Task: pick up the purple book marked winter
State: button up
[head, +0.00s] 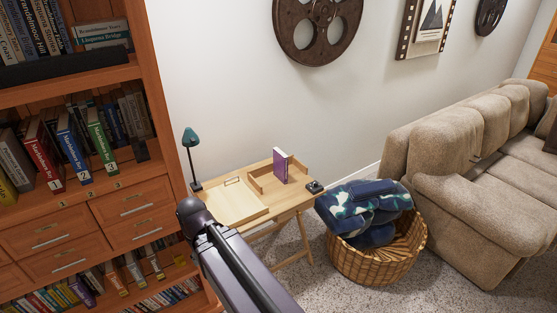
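A purple book (281,166) stands upright on the small wooden desk (237,214), at the desk's raised wooden organiser near the wall. Its pale page edges show on one side. The marking on it is too small to read. My arm reaches up from the bottom of the head view, in front of the desk's near left part. My gripper cannot be made out. The purple book is clear of the arm in this view.
A teal lamp (191,138) stands at the desk's left end, and a small dark object (315,187) lies at its right. A wicker basket (372,266) with blankets (365,203) stands beside the desk. A bookcase (150,60) is left, a beige sofa (440,170) right.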

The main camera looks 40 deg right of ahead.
aim_at(280, 159)
jog(key=z, duration=0.4)
jog(key=i, duration=1.05)
jog(key=z, duration=0.4)
